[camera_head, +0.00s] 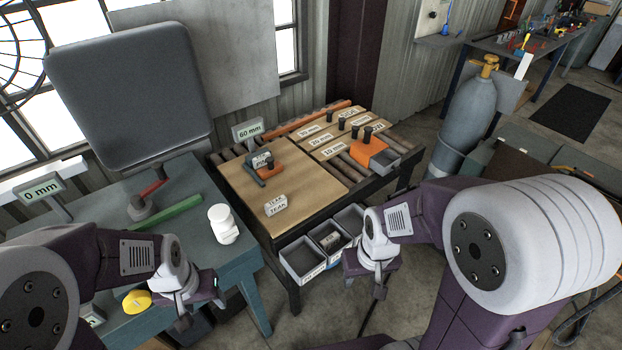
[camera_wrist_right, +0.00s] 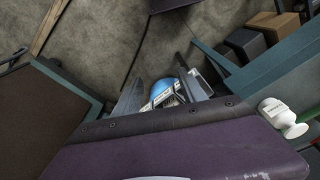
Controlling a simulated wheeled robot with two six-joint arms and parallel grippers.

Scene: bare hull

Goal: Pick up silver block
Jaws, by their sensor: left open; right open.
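A small pale silver-grey block (camera_head: 276,207) with dark lettering sits on the tan board (camera_head: 240,190) of the middle workbench. A second greyish block (camera_head: 262,161) stands farther back on the board beside an orange piece. I cannot tell for certain which is the silver block. My left gripper (camera_head: 184,318) hangs by the front edge of the green-grey table, near a yellow object, apart from both blocks. My right gripper (camera_head: 378,290) points down in front of the bins, right of and nearer than the blocks. In the right wrist view it (camera_wrist_right: 165,90) is open, with nothing visibly held.
Grey bins (camera_head: 303,260) sit under the bench's front edge, one holding a small block. A white bottle (camera_head: 223,224) stands on the left table. An orange piece (camera_head: 368,152) lies on the rollers. A gas cylinder (camera_head: 467,110) stands at right. The board's front right is clear.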

